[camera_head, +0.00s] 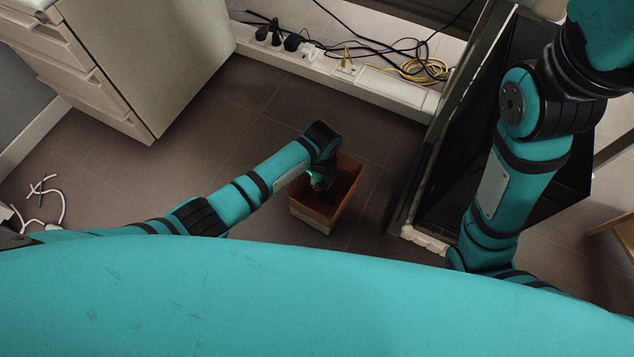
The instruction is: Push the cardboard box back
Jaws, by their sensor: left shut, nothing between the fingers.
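The cardboard box (312,219) is a small, open, brown box on the dark tiled floor, near the middle of the view. Its inside is empty as far as I can see. My left arm reaches in from the left, and my left gripper (321,182) is over the box's open top at its left side, shut and holding nothing. The wrist hides part of the box's far left rim. Whether the fingers touch the box wall cannot be told. My right arm stands at the right, and its gripper is out of view.
A pale drawer cabinet (165,60) stands at the left. A white cable ledge (390,88) with plugs and a yellow cable (425,69) runs along the back. A dark open frame (440,150) is right of the box. Bare floor lies between box and ledge.

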